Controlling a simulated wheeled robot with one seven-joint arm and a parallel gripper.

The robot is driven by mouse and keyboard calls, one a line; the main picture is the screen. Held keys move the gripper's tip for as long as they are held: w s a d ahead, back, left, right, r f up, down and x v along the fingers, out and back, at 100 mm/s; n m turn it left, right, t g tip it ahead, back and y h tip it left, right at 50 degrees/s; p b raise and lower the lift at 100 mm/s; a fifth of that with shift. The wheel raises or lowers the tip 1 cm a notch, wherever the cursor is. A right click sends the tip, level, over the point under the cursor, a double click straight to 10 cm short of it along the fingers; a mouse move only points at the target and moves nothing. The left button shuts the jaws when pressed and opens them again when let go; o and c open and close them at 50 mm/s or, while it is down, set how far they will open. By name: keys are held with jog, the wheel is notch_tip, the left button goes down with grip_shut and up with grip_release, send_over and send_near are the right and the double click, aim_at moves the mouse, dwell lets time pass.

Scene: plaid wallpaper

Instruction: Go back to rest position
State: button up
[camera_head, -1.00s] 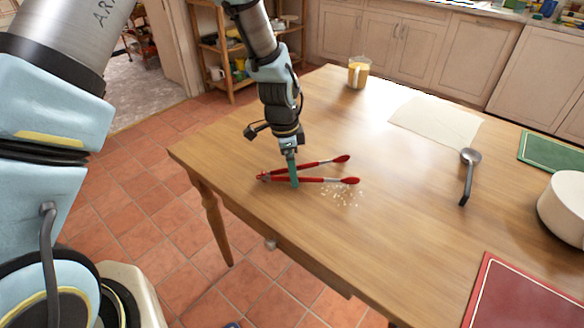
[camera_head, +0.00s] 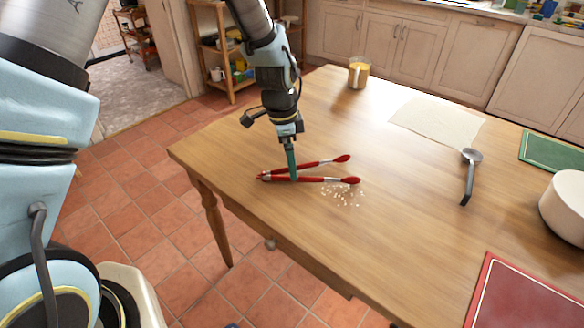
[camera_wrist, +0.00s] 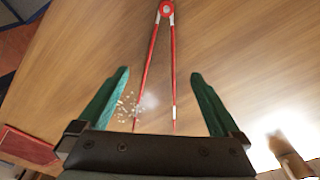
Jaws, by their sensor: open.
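My gripper (camera_head: 292,172) is above the near left part of the wooden table, over a pair of red tongs (camera_head: 318,180). In the wrist view the two green fingers of my gripper (camera_wrist: 158,100) stand wide apart with nothing held between them. The red tongs (camera_wrist: 147,72) lie on the table between and beyond the fingers in that view, their hinge end away from the gripper. In the head view one finger hides a small part of the tongs.
The wooden table (camera_head: 400,230) also holds scattered crumbs (camera_head: 346,196), a glass mug (camera_head: 358,72), a pale sheet (camera_head: 437,122), a ladle (camera_head: 468,178), a white pot (camera_head: 566,208), a red mat (camera_head: 525,295) and a green mat (camera_head: 553,150). A wooden shelf (camera_head: 232,60) stands behind.

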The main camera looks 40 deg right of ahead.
notch_tip(320, 180, up, 8)
jog(key=b, duration=0.1)
jog(key=shift+w+a+f, duration=0.25)
jog(key=shift+a, duration=0.2)
